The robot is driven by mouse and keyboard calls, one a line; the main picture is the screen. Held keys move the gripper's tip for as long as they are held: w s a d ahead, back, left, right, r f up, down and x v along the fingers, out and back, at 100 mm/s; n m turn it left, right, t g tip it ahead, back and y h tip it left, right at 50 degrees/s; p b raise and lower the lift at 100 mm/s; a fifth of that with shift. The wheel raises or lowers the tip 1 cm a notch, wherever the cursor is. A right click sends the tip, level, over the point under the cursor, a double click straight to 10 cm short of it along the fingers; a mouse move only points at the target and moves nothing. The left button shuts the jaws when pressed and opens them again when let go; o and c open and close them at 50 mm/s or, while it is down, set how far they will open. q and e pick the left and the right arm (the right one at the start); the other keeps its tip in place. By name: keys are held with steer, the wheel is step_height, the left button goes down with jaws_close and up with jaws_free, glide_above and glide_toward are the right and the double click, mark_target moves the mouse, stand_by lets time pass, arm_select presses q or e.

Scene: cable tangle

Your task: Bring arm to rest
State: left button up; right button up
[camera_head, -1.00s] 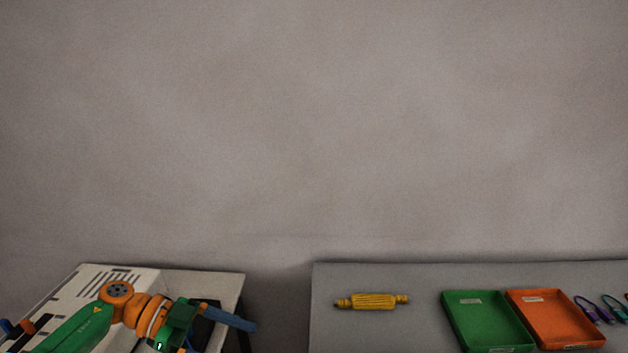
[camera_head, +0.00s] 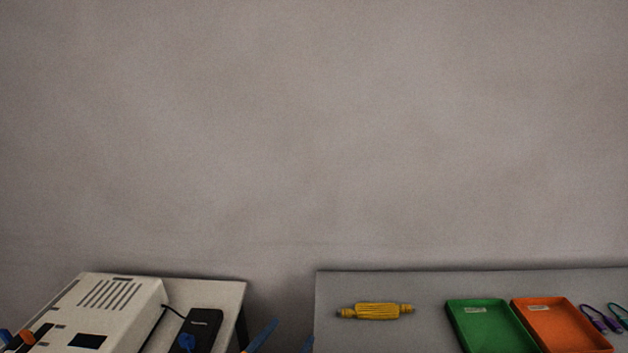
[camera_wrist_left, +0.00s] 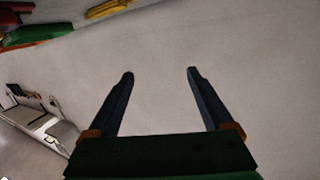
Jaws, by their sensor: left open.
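My left gripper (camera_head: 293,330) shows only as two blue fingers at the bottom edge of the head view, in the gap between the two tables. In the left wrist view its dark blue fingers (camera_wrist_left: 160,72) are spread apart with nothing between them, over plain pale surface. The rest of the left arm is out of the head view. My right gripper is in neither view.
A white vented device (camera_head: 115,310) and a black power strip (camera_head: 203,326) with a blue plug stand on the left table. A yellow cable bundle (camera_head: 376,311), green tray (camera_head: 490,328), orange tray (camera_head: 560,326) and purple-green cables (camera_head: 600,318) lie on the right table.

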arm_select(q)
steer(key=s+a+f+n+g+y, duration=0.15)
steer(key=s+a+f+g, duration=0.25)
steer(key=s, duration=0.4)
steer(key=s+a+f+n+g+y, duration=0.1)
steer(key=s+a+f+g+y, duration=0.3)
steer(key=s, duration=0.5)
steer(key=s+a+f+n+g+y, duration=0.1)
steer(key=s+a+f+n+g, duration=0.1)
steer(key=s+a+f+g, duration=0.45)
steer(key=s+d+f+t+b, duration=0.1)
steer(key=d+f+t+b, duration=0.15)
steer(key=f, duration=0.85)
steer(key=s+a+f+g+b, duration=0.1)
steer(key=s+f, duration=0.6)
steer(key=f, duration=0.2)
steer(key=s+f+g+b, duration=0.1)
steer(key=s+f+b, duration=0.1)
steer(key=s+f, duration=0.5)
step_height(320, 180, down, 4)
steer(key=shift+s+a+r+m, duration=0.25)
steer(key=shift+s+a+m, duration=0.05)
steer(key=shift+a+m, duration=0.15)
steer(key=shift+y, duration=0.25)
